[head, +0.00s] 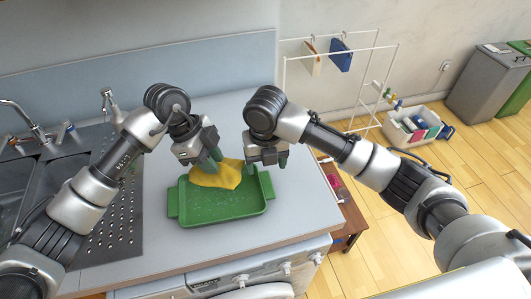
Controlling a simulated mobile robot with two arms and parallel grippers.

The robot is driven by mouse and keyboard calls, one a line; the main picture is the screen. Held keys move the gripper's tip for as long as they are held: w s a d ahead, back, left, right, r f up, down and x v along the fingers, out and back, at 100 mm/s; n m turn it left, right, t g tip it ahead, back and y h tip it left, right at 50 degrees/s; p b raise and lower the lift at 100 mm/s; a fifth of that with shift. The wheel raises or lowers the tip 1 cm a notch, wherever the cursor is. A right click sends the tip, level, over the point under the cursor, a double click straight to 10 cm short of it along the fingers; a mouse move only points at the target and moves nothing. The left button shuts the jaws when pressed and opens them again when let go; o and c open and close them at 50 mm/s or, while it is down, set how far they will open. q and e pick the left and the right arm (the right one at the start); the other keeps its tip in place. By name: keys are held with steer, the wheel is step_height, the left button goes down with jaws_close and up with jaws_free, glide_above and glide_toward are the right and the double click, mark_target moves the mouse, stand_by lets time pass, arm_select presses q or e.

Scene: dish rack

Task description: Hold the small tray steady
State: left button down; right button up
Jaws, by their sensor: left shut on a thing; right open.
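The small green tray (215,210) lies on the light grey counter and has a handle at each end. A yellow cloth (216,176) lies crumpled over the tray's back part. My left gripper (213,164) is shut on the yellow cloth at the tray's back edge, and its fingertips are partly hidden in the cloth. My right gripper (270,160) is open just behind the tray's right end, close to the right handle. I cannot tell whether its fingers touch the tray.
A steel sink with a perforated drainer (113,215) is to the left of the tray. A white rack (350,60) and a bin of bottles (415,125) stand on the floor to the right. The counter in front of the tray is clear.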

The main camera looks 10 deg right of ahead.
step_height(320, 180, down, 9)
stand_by(0.3)
steer(key=c, duration=1.1)
stand_by(0.4)
arm_select(q)
steer(key=shift+s+f+n+t, duration=0.1)
steer(key=shift+f+n+t, duration=0.2)
steer(key=shift+f+n, duration=0.5)
steer(key=f+n+t, duration=0.1)
steer(key=n, duration=0.2)
steer(key=shift+f, duration=0.2)
glide_above(220, 197)
steer(key=shift+f, duration=2.35)
